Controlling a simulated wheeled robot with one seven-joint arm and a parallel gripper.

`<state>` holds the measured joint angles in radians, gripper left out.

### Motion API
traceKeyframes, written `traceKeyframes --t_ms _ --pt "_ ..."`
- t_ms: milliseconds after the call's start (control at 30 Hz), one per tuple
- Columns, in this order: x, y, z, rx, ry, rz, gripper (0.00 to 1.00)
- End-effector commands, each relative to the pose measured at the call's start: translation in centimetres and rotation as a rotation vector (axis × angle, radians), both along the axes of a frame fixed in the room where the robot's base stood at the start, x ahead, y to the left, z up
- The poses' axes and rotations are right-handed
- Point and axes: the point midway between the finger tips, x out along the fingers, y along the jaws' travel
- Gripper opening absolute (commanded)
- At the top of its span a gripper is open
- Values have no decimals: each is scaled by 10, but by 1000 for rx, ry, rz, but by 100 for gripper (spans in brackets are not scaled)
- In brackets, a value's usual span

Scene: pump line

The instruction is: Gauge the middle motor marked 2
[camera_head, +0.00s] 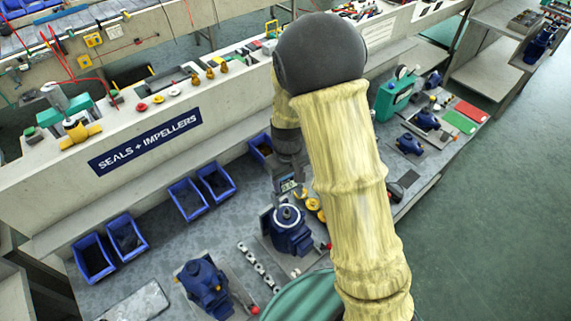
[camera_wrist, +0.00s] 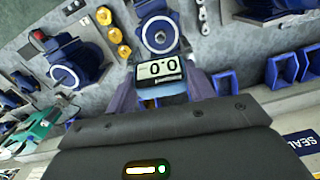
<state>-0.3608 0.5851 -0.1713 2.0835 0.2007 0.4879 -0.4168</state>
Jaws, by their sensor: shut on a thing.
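A blue motor (camera_head: 292,238) with a pale round disc on its top stands on a plate on the grey bench, left of my arm; I cannot read a mark on it. The same kind of motor (camera_wrist: 160,34) shows at the top of the wrist view. My gripper (camera_wrist: 165,92) is shut on a gauge with a digital display (camera_wrist: 159,69), which reads about 0.0. In the head view the gauge (camera_head: 288,185) is just behind the motor's top. I cannot tell whether it touches the motor. My arm hides part of the bench to the right.
Another blue motor (camera_head: 204,284) stands at the front left. Blue bins (camera_head: 187,199) line the bench's back. Yellow round parts (camera_head: 313,204) lie close behind the motor. A green machine (camera_head: 394,97) and more blue motors (camera_head: 410,144) are at the right.

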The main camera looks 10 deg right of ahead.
Motion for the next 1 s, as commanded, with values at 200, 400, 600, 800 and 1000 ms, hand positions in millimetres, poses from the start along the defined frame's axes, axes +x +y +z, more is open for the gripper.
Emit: traceKeyframes --t_ms 200,400,600,800,1000 --pt "0 1 0 0 -1 1 6" --pt "1 -2 0 0 -1 -4 6" --pt "1 -3 -9 0 0 -7 6" --pt "0 -2 -26 0 1 -4 6" --pt "0 -1 -44 0 0 -3 6"
